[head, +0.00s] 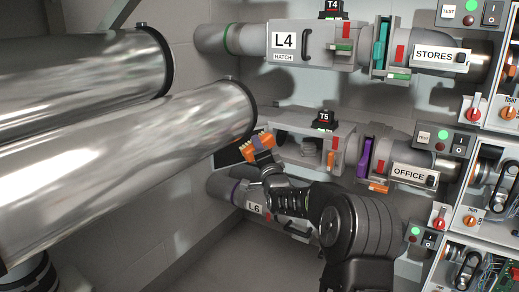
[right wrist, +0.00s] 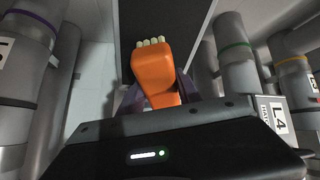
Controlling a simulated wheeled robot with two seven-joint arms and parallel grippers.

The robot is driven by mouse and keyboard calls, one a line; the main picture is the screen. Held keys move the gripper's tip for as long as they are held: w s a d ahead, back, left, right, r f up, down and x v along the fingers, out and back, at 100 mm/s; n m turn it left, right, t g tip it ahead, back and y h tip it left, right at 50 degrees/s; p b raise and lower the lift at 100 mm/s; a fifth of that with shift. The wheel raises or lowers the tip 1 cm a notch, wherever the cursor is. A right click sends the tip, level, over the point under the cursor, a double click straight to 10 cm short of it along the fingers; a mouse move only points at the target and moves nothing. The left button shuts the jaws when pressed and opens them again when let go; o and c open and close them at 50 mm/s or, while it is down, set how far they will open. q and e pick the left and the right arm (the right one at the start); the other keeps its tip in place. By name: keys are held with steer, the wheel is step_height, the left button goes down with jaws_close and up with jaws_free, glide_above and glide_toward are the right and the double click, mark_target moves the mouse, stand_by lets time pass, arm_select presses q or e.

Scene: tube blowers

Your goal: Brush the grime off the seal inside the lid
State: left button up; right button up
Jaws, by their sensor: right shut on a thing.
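An orange brush (head: 258,146) is held in my right gripper (head: 264,165), beside the open hatch of the middle tube line. In the right wrist view the orange brush (right wrist: 155,78) points away from me, its pale bristles against or just in front of a dark panel (right wrist: 185,25). That panel appears to be the open lid (head: 229,154), left of the hatch box in the head view. I cannot tell whether the bristles touch it. The seal and any grime cannot be made out. My left gripper is not in view.
Large shiny metal tubes (head: 120,140) fill the left foreground. The open hatch box (head: 296,148) sits under the T5 tag, with the L4 hatch (head: 300,45) above and the L6 line (head: 255,207) below. Switch panels (head: 480,15) stand at the right.

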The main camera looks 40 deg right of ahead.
mark_target(250, 153)
steer(key=shift+w+a, duration=0.15)
steer(key=shift+a, duration=0.8)
steer(key=shift+w+a, duration=0.1)
steer(key=shift+a, duration=0.85)
steer(key=shift+w+a, duration=0.15)
steer(key=shift+a, duration=0.75)
steer(key=shift+w+a, duration=0.15)
steer(key=shift+a, duration=0.7)
steer(key=shift+a, duration=0.15)
steer(key=shift+w+a, duration=0.15)
steer(key=shift+a, duration=0.7)
steer(key=shift+w+a, duration=0.15)
steer(key=shift+a, duration=0.7)
steer(key=s, duration=0.6)
steer(key=shift+a, duration=0.3)
